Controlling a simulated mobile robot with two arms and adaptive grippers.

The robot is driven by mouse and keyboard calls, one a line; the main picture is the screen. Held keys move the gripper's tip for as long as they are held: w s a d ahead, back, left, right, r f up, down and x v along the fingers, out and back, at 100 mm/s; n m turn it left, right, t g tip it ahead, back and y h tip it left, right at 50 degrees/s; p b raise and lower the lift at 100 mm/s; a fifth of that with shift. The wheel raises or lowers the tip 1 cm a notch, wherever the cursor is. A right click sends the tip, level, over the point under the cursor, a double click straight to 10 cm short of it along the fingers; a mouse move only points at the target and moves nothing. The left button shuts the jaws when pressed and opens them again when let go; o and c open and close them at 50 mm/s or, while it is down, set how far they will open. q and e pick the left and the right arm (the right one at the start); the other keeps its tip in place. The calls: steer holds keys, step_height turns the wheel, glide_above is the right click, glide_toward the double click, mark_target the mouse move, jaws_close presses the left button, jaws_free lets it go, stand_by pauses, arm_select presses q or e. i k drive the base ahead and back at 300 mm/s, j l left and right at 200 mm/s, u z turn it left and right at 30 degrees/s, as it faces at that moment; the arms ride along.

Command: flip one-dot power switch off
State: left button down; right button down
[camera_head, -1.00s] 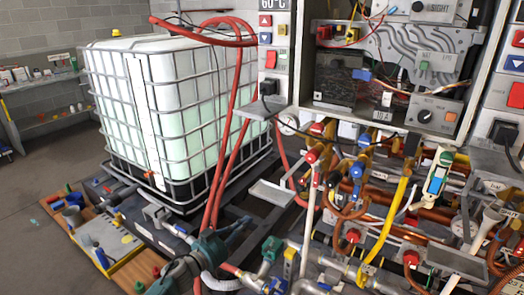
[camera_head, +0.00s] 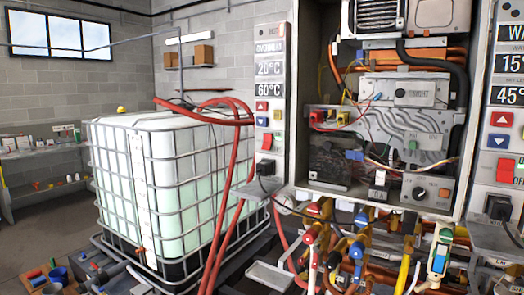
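A red rocker switch (camera_head: 267,141) is on the narrow grey panel left of the open heater cabinet, below red, blue, yellow and green buttons. A second, larger red switch (camera_head: 505,171) is on the panel at the right edge, below a red up button and a blue down button. The dot marks are too small to read, so I cannot tell which switch has one dot. The on or off position of either switch is also unclear. Neither of my grippers shows in this view.
A caged white tank (camera_head: 165,190) stands left of the panel, with red hoses (camera_head: 222,190) looping in front of it. Crowded pipes and valves (camera_head: 340,240) fill the space below the open heater cabinet (camera_head: 390,120). Black plugs (camera_head: 265,168) and cables hang below both switches.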

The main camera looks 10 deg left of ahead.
mark_target(267, 138)
steer(key=i+j, duration=0.15)
steer(key=j, duration=0.25)
steer(key=i+j, duration=0.1)
steer(key=j, duration=0.25)
steer(key=i+j+z, duration=0.1)
steer(key=j, duration=0.3)
steer(key=i+j, duration=0.2)
steer(key=j, duration=0.15)
steer(key=i+j, duration=0.1)
steer(key=j, duration=0.3)
steer(key=i+j+z, duration=0.1)
steer(key=j, duration=0.3)
steer(key=i+j, duration=0.15)
steer(key=j, duration=0.25)
